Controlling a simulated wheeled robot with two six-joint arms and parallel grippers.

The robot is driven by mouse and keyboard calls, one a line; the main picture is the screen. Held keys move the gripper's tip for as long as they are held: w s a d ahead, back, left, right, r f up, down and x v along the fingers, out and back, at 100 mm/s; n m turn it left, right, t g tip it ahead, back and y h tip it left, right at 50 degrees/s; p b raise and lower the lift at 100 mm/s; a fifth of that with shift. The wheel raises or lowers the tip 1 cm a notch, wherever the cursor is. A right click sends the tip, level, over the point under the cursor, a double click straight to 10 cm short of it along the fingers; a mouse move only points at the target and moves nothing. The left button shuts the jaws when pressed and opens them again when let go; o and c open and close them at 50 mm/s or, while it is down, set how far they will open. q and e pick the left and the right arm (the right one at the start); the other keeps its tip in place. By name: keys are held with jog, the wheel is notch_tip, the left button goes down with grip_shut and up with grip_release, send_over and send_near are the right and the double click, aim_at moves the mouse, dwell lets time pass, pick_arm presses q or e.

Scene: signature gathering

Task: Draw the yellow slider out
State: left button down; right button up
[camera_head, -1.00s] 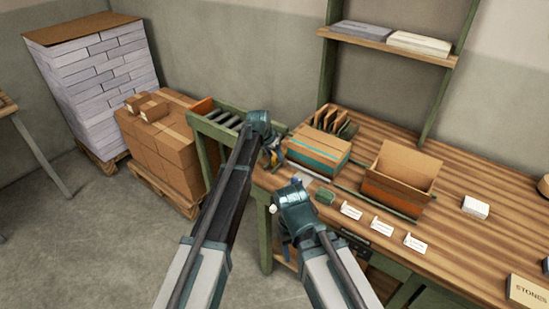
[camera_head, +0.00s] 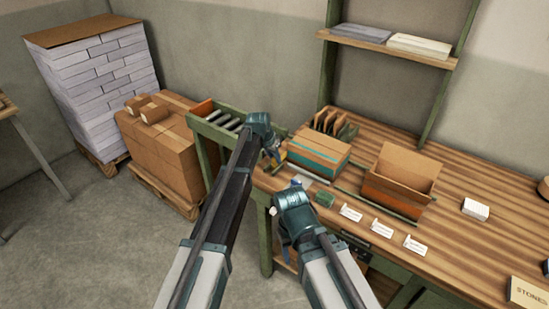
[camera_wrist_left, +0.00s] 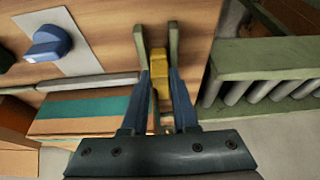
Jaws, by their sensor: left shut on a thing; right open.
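The yellow slider (camera_wrist_left: 159,72) shows in the left wrist view between the fingers of my left gripper (camera_wrist_left: 158,65), which is shut on it. It lies beside the box with the teal band (camera_wrist_left: 85,108), near the table's left end. In the head view my left gripper (camera_head: 274,158) is at that end, left of the teal-banded box (camera_head: 319,148), and the slider is mostly hidden by the wrist. My right gripper (camera_head: 284,222) is open and low in front of the table edge; its fingers are hard to make out.
A roller conveyor (camera_head: 217,122) adjoins the table's left end. A blue-knobbed thing (camera_wrist_left: 47,43) sits on a grey plate. An open carton (camera_head: 398,182), a green pad (camera_head: 325,198) and white cards (camera_head: 382,226) are on the table (camera_head: 470,250).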

dwell(0.7)
pick_arm(q)
jog(key=s+a, duration=0.1)
jog(key=s, duration=0.1)
jog(key=s+a, duration=0.2)
jog(key=shift+s+a, duration=0.1)
jog(key=shift+s, duration=0.2)
jog(key=c, duration=0.7)
grip_release()
jog(key=shift+r, duration=0.1)
